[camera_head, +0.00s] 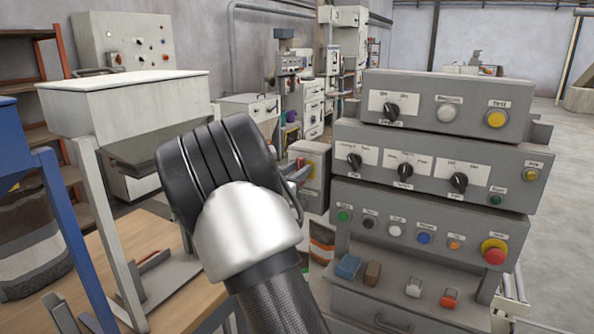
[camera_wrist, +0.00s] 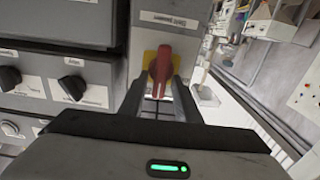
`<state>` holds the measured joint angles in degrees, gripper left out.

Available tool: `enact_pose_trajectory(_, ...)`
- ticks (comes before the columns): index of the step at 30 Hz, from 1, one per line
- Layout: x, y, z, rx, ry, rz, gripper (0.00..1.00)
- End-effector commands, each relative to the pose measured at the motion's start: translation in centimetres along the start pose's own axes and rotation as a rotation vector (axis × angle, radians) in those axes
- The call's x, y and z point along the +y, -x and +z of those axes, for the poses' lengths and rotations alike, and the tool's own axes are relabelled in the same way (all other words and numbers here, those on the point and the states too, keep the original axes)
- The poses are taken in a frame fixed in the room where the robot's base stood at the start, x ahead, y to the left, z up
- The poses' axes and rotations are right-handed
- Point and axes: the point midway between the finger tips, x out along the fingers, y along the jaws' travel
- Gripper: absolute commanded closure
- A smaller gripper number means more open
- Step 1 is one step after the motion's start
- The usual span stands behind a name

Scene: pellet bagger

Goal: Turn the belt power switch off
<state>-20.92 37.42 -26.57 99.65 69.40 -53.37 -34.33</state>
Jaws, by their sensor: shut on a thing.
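The switch with a red handle (camera_wrist: 160,66) sits on a yellow plate on a narrow grey box, under a label too small to read. In the wrist view the red handle stands roughly upright. My gripper (camera_wrist: 159,86) has one finger on each side of the handle and is shut on it. In the head view my black and silver wrist hides most of the gripper, and the grey box (camera_head: 319,151) shows just beyond it, with a bit of red and yellow on its face.
The control console (camera_head: 430,135) stands to the right of the box, with black knobs, coloured buttons and several small blocks on its lower ledge. In the wrist view its black knobs (camera_wrist: 73,87) are close on the left. A white hopper (camera_head: 125,100) and wooden table stand at left.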

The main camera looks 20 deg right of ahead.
Motion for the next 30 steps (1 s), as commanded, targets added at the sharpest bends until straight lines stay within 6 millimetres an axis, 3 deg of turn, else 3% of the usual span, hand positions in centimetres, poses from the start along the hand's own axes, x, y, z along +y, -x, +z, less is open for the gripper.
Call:
enact_pose_trajectory(11,-0.24,0.04,-0.63,-0.002,0.209,0.0,0.93)
enact_pose_trajectory(30,-0.93,0.08,0.03,-0.001,0.811,-0.001,0.93)
